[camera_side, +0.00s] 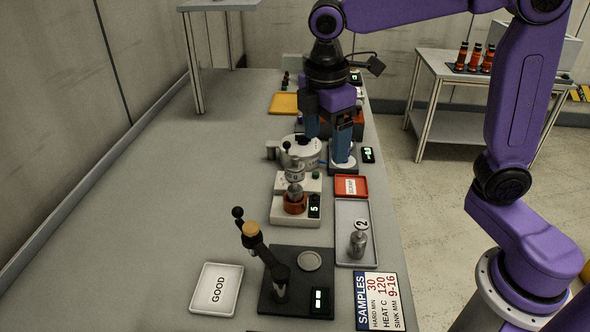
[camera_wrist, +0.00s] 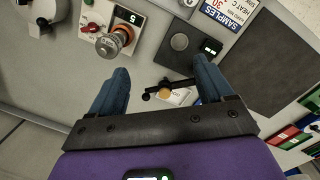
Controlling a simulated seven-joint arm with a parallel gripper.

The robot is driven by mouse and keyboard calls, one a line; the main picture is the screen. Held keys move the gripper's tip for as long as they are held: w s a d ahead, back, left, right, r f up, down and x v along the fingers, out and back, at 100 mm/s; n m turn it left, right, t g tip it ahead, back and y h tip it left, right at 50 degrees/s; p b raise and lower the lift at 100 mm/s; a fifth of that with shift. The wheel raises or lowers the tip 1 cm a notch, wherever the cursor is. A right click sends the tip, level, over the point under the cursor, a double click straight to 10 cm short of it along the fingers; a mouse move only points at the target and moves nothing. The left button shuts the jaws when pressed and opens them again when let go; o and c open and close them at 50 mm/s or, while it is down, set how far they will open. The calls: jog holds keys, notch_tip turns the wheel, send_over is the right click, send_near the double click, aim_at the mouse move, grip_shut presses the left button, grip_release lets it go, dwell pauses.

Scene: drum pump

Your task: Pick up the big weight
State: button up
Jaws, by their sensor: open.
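In the side view a metal weight marked 2 (camera_side: 358,243) stands in the light grey tray (camera_side: 346,257) on the right of the bench. A second metal piece (camera_side: 295,191) rises from the orange cup of the small station with a display reading 5 (camera_side: 314,208); the wrist view shows it from above (camera_wrist: 125,33). I cannot tell from size which one is the big weight. My gripper (camera_side: 327,143) is open and empty, above the bench behind that station.
A black tester (camera_side: 297,283) with a lever arm (camera_side: 258,247) stands at the front. A GOOD tray (camera_side: 217,289), a red tray (camera_side: 351,186) and a SAMPLES card (camera_side: 380,301) lie nearby. A white round device (camera_side: 302,153) is close to my fingers. The bench's left is clear.

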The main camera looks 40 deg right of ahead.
jog(key=n, duration=0.2)
send_near(295, 157)
jog(key=shift+h, duration=0.4)
jog(key=f, duration=0.6)
jog(key=shift+w+d+f, duration=0.1)
jog(key=shift+d+f, duration=0.2)
jog(key=shift+d, duration=0.05)
jog(key=shift+w+d+f, duration=0.1)
jog(key=shift+f, duration=1.25)
jog(key=shift+d+f, duration=0.15)
jog(key=shift+f, duration=1.2)
